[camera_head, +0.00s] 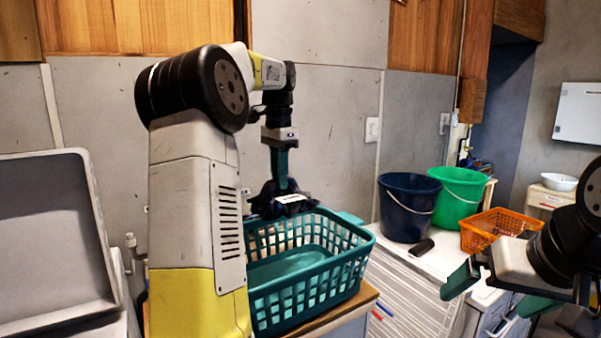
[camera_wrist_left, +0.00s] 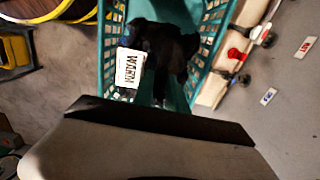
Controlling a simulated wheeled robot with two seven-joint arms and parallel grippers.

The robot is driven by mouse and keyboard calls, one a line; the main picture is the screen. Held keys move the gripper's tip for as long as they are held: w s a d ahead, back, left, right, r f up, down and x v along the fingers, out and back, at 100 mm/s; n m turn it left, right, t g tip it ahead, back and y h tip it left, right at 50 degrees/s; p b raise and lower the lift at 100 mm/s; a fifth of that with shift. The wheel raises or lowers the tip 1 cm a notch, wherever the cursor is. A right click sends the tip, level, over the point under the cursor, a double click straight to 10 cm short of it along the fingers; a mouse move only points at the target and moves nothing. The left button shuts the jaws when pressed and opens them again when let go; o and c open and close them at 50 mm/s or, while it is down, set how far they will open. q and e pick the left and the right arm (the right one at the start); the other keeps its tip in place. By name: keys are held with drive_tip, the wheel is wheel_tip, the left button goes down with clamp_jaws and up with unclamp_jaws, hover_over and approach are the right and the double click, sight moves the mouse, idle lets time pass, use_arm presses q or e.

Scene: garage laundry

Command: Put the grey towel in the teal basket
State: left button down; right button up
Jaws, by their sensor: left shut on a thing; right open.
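The teal basket (camera_head: 310,288) stands on a wood-edged surface in the middle, partly behind my left arm. It also shows in the left wrist view (camera_wrist_left: 113,30). My left gripper (camera_head: 281,185) points down over the basket's back part, shut on a dark, nearly black cloth bundle (camera_head: 268,203). A white label shows at the bundle; in the left wrist view it reads "WARM". The bundle (camera_wrist_left: 165,45) appears within the basket's outline there. I see no clearly grey towel elsewhere. My right gripper (camera_head: 498,292) is open and empty at the lower right.
A dark blue bucket (camera_head: 408,210), a green bucket (camera_head: 458,200) and an orange basket (camera_head: 495,224) stand on the white drawer-unit top to the right. A small black object (camera_head: 424,247) lies before the blue bucket. A grey tub (camera_head: 50,325) is at left.

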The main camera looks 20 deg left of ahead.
sight(280, 194)
use_arm(q)
wheel_tip(280, 194, down, 14)
idle(1.1)
drive_tip(key=c, duration=1.3)
unclamp_jaws()
drive_tip(key=shift+o, duration=0.2)
drive_tip(key=shift+r, duration=4.5)
